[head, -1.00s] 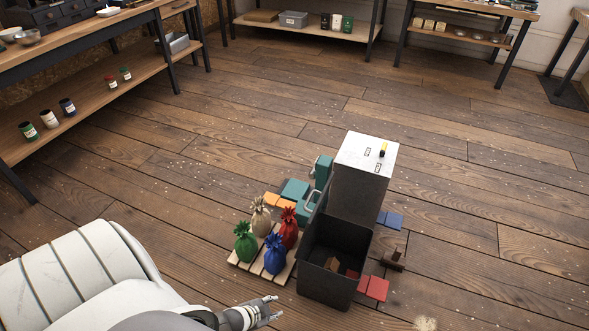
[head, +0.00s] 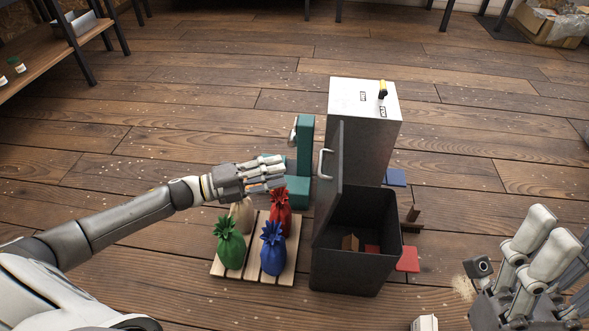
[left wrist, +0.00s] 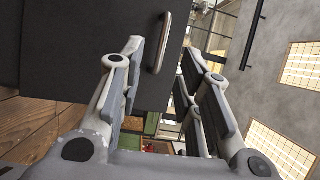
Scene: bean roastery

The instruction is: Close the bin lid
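The dark grey bin (head: 350,272) stands on the floor in the head view, its top open. Its lid (head: 334,195) stands upright along the bin's left side, with a metal handle (head: 325,164) on its outer face. My left gripper (head: 284,172) is level with the lid, left of the handle and apart from it. In the left wrist view, the dark lid (left wrist: 85,45) and handle (left wrist: 162,44) lie ahead of the open, empty fingers (left wrist: 165,90). My right gripper (head: 560,245) is at the lower right, partly cut off; it looks open and empty.
A pallet (head: 255,268) with a green sack (head: 230,246), a blue sack (head: 273,250), a red sack (head: 279,214) and a pale sack (head: 242,216) sits left of the bin. A tall metal box (head: 363,135) stands behind it, a teal machine (head: 303,160) left. Floor to the right is mostly clear.

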